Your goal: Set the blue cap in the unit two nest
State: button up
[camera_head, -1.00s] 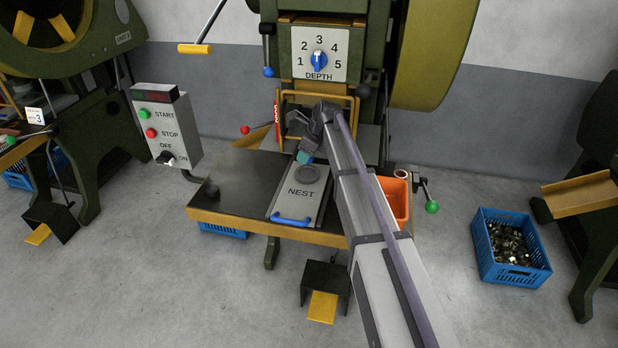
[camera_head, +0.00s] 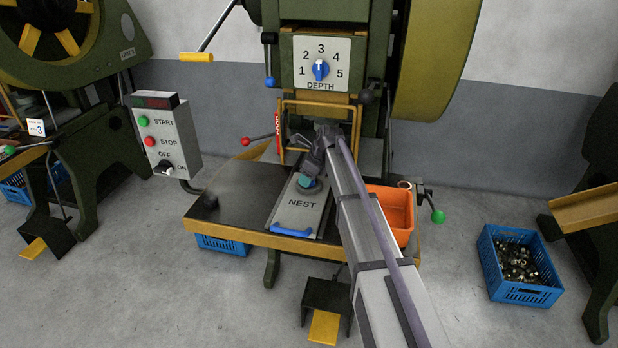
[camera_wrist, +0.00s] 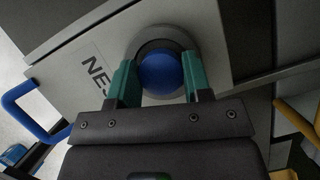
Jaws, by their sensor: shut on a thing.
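The blue cap (camera_wrist: 160,72) is round and sits between the two teal fingers of my gripper (camera_wrist: 158,82) in the wrist view. My gripper is shut on the cap. Behind the cap is the round grey nest ring (camera_wrist: 150,38), on the grey plate marked NEST (camera_head: 300,203). The cap appears over or within the ring; I cannot tell whether it touches the bottom. In the head view my gripper (camera_head: 309,183) is at the ring, and the cap is mostly hidden by the fingers. The plate has a blue handle (camera_head: 291,232) at its front.
A yellow guard frame (camera_head: 318,125) stands behind the nest under the press. An orange bin (camera_head: 390,213) is right of my arm. A control box (camera_head: 163,135) stands left. A blue crate of metal parts (camera_head: 518,265) is on the floor at right.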

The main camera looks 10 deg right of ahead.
aim_at(317, 187)
jog(key=shift+s+f, duration=0.25)
jog(key=o, duration=0.8)
jog(key=shift+s, duration=0.1)
jog(key=shift+o, duration=0.6)
jog(key=w+p+v, duration=0.1)
jog(key=p+v, duration=0.7)
jog(key=shift+r, duration=0.3)
jog(key=s+a+n+g+h, duration=0.1)
jog(key=s+n, duration=1.1)
jog(key=s, duration=0.5)
jog(key=s+a+f+n+g+h, duration=0.1)
jog(key=s+n+h, duration=0.1)
jog(key=s+n, duration=1.1)
jog(key=s, duration=0.4)
jog(key=shift+a+f+n+g+h, duration=0.25)
jog(key=shift+n+g+h, duration=0.05)
jog(key=shift+g, duration=0.1)
jog(key=shift+r, duration=0.1)
